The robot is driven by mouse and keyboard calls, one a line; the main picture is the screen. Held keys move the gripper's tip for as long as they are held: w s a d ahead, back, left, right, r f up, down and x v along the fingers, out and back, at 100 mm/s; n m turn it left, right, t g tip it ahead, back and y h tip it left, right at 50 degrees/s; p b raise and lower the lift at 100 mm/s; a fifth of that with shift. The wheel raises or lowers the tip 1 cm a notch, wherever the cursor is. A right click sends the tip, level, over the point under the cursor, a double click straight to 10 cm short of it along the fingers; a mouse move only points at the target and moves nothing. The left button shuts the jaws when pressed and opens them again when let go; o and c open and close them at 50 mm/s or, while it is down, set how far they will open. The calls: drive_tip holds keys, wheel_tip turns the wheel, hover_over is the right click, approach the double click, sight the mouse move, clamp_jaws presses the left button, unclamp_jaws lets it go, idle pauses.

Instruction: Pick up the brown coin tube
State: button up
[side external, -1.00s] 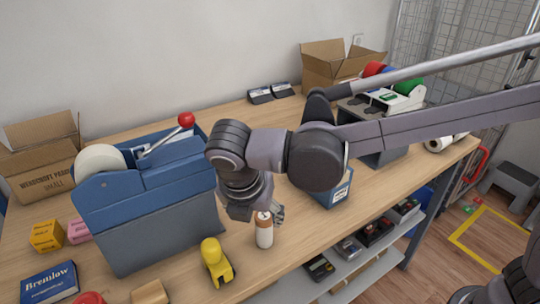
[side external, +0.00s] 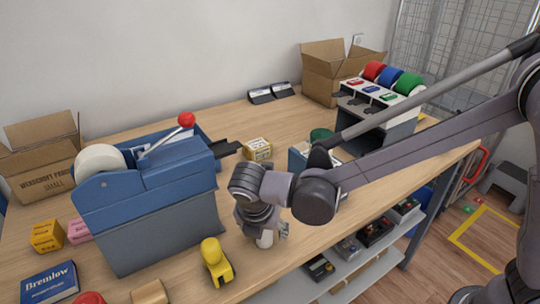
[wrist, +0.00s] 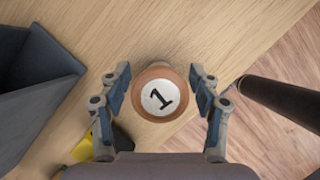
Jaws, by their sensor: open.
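The brown coin tube (wrist: 158,93) stands upright on the counter, with a brown rim and a white disc marked 1 on top. In the side external view its pale lower body (side external: 264,241) shows below my gripper, which hides its top. My gripper (wrist: 160,82) is open and points down over the tube. One finger is on each side of it, with small gaps visible, so the jaws do not grip it.
The big blue-grey machine (side external: 165,220) with a red knob is further left. A blue box (side external: 298,160) is behind my gripper. The counter's front edge is near the tube.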

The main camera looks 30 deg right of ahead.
clamp_jaws()
drive_tip(key=shift+r, duration=0.15)
